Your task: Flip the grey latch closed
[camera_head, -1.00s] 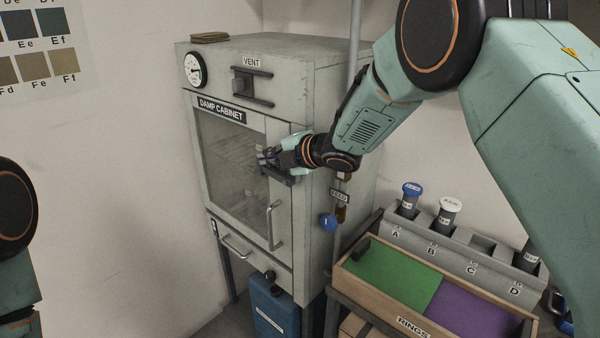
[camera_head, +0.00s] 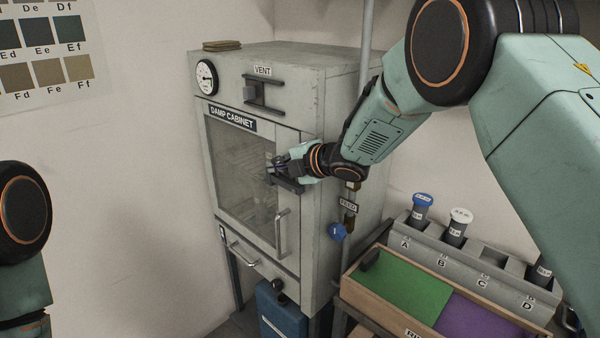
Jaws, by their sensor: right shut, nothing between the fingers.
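The grey damp cabinet (camera_head: 310,103) stands against the wall, its windowed door (camera_head: 240,165) closed or nearly so. A dark grey latch piece (camera_head: 289,185) sits at the right edge of the door, above the vertical door handle (camera_head: 282,232). My right gripper (camera_head: 276,166) is shut and empty, at the latch's upper side. It partly hides the latch, so I cannot tell whether they touch or how the latch is turned. My left arm shows at the left edge; its gripper is out of view.
A vent slider (camera_head: 251,94) and a gauge (camera_head: 207,77) are on the cabinet's upper front. A pipe with a blue feed knob (camera_head: 337,232) runs along its right side. A bottle rack (camera_head: 470,268) and a wooden tray (camera_head: 375,302) stand at right. Floor left of the cabinet looks clear.

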